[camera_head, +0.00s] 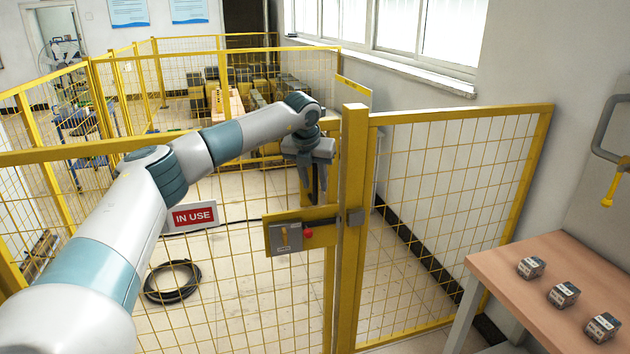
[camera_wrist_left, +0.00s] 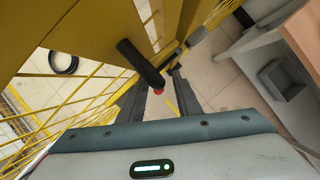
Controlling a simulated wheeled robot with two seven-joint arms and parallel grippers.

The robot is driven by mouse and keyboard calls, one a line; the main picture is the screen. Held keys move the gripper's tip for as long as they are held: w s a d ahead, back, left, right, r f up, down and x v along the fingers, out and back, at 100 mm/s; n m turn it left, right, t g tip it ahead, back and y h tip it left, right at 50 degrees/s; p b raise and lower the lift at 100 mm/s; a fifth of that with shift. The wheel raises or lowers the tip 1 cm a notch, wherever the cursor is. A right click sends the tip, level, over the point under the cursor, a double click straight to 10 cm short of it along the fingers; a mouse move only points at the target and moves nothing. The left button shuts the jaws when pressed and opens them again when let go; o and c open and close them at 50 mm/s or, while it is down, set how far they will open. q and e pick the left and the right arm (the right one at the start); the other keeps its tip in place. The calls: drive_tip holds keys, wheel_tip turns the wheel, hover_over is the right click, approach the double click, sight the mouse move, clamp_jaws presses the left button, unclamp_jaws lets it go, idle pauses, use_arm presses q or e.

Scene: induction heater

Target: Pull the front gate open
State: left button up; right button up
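The front gate (camera_head: 228,290) is a yellow mesh panel that stands closed against a thick yellow post (camera_head: 350,230). A latch plate with a grey box (camera_head: 285,238) and a red knob is at its right edge. My left gripper (camera_head: 315,190) reaches over the top rail and points down just above the latch plate. In the left wrist view, a black bar handle (camera_wrist_left: 139,60) on yellow metal has its end between the two open fingers (camera_wrist_left: 158,85). Gaps show beside it; whether a finger touches it is unclear. My right gripper is in no view.
A fixed mesh panel (camera_head: 450,200) stands right of the post. A wooden table (camera_head: 500,290) with 3 small boxes is at the lower right. An "IN USE" sign (camera_head: 195,217) hangs on the gate; a black hose coil (camera_head: 172,282) lies behind it.

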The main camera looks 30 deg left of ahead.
use_arm(q)
drive_tip(key=shift+x, duration=0.8)
clamp_jaws()
